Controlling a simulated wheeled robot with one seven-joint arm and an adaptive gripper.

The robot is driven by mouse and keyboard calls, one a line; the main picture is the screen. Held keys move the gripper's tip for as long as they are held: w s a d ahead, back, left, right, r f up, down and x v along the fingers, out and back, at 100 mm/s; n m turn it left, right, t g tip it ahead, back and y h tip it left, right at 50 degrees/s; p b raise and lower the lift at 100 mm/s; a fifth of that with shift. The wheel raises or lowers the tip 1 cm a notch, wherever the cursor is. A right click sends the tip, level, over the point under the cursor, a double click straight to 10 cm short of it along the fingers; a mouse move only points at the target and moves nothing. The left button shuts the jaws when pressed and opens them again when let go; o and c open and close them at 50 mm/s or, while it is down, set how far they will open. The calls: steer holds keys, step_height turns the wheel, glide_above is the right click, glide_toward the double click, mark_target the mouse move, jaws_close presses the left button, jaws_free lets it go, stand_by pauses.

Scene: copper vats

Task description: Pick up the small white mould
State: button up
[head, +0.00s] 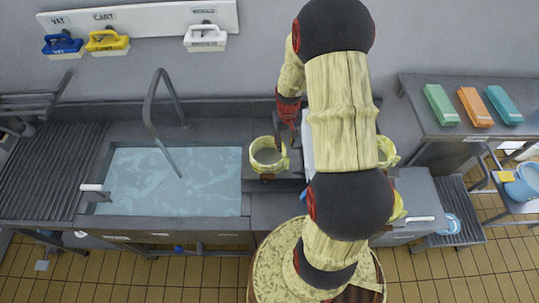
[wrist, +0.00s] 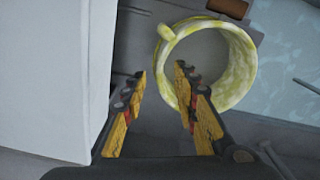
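A round, open-topped vessel, marbled pale yellow and white with a small lug on its rim, stands on the dark counter beside the sink in the head view (head: 284,163); its ring also shows in the wrist view (wrist: 243,75). A similar pale vessel (head: 389,151) is partly hidden behind my arm. No plainly white small mould shows, so I cannot tell which is meant. My gripper (wrist: 161,72) is open and empty. Its right fingertip overlaps the near vessel's rim in the wrist view; I cannot tell whether they touch.
A tall pale block (wrist: 60,75) stands close left of my fingers in the wrist view. The water-filled sink (head: 170,208) with a tall tap (head: 150,110) lies left. Green, orange and teal blocks (head: 473,107) lie on the right table.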

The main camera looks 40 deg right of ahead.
mark_target(284, 149)
step_height(284, 149, down, 5)
steer(key=shift+f+p, duration=0.1)
steer(key=shift+p, duration=0.3)
steer(key=c, duration=0.7)
steer(key=shift+w, duration=0.1)
jaws_close()
